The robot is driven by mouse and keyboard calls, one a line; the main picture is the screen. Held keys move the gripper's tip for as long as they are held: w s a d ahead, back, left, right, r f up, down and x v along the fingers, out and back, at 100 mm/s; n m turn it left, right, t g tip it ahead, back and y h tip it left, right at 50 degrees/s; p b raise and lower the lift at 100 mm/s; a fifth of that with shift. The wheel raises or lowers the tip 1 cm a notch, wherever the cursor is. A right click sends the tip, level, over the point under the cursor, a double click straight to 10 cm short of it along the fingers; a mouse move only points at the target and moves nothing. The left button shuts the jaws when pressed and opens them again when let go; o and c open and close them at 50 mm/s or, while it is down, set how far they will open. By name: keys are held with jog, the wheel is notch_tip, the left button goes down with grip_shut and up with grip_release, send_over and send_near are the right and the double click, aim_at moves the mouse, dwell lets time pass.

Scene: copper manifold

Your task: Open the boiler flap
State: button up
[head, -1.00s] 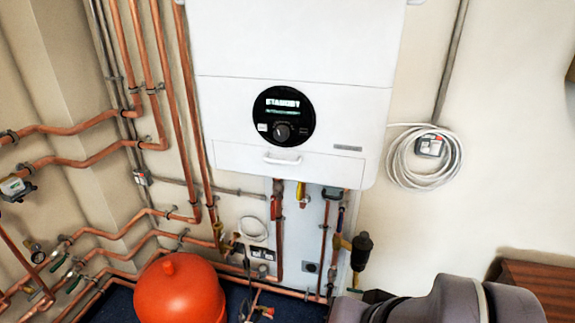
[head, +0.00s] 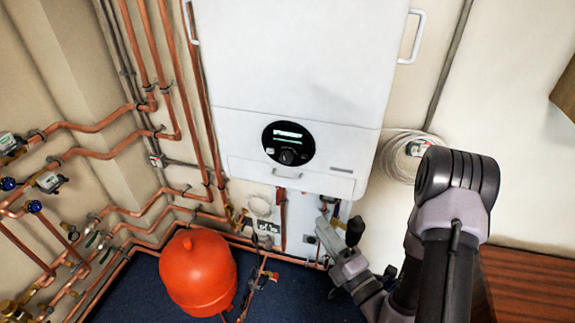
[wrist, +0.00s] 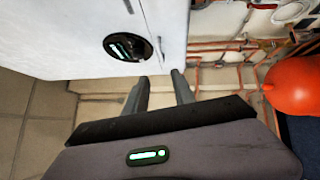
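The white boiler (head: 300,70) hangs on the wall. Its flap (head: 325,183) is the bottom strip below the round black display, with a small white handle (head: 287,174). The flap looks closed, flush with the front. In the wrist view the flap (wrist: 172,22) is a white strip at top centre, beside the dark display. My gripper (head: 322,228) is below and right of the handle in the head view. In the wrist view my gripper (wrist: 159,75) shows two fingers apart with nothing between them, their tips clear of the handle.
A red expansion tank (head: 198,270) stands below left of the boiler; it also shows in the wrist view (wrist: 292,85). Copper pipes (head: 150,170) run along the left wall and under the boiler. A coiled white cable (head: 397,160) hangs right. A wooden cabinet (head: 525,285) stands at lower right.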

jog(key=f+b+x, duration=0.1)
jog(key=b+x, duration=0.5)
jog(key=b, duration=0.2)
jog(key=p, duration=0.2)
send_near(288, 183)
jog(key=w+a+r, duration=0.3)
jog(key=a+r, duration=0.1)
jog(key=r, duration=0.1)
jog(key=shift+x, duration=1)
jog(key=shift+d+r, duration=0.1)
grip_shut()
